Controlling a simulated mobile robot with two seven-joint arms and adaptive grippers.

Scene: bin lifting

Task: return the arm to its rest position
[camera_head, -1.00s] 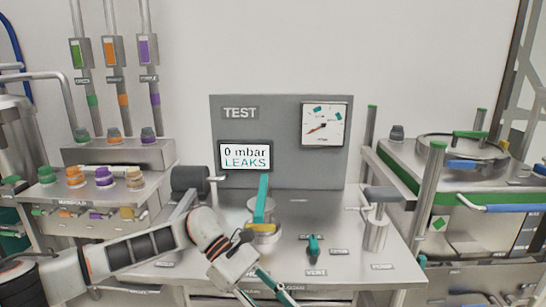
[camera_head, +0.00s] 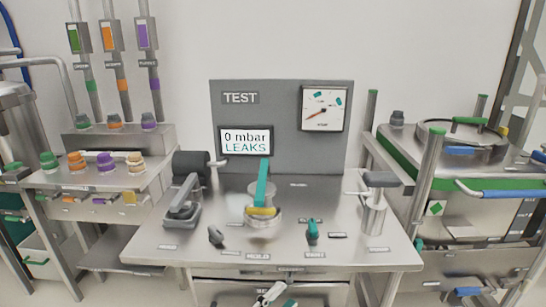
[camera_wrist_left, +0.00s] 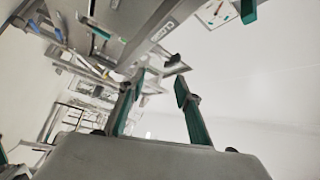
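My left gripper (camera_head: 276,295) shows at the bottom edge of the head view, in front of and below the table's front edge, and most of its arm is out of the picture. In the left wrist view its two teal fingers (camera_wrist_left: 160,80) stand apart with nothing between them, so it is open and empty. The steel test table (camera_head: 345,225) stands behind it, tilted in the wrist view. My right gripper does not show in either view.
On the table stand a round vessel with a teal lever (camera_head: 262,185), a grey clamp (camera_head: 182,205), small knobs and a steel post (camera_head: 374,215). Behind is a panel reading "0 mbar LEAKS" (camera_head: 245,141). A manifold stand (camera_head: 100,180) is left, a lidded bin (camera_head: 450,185) right.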

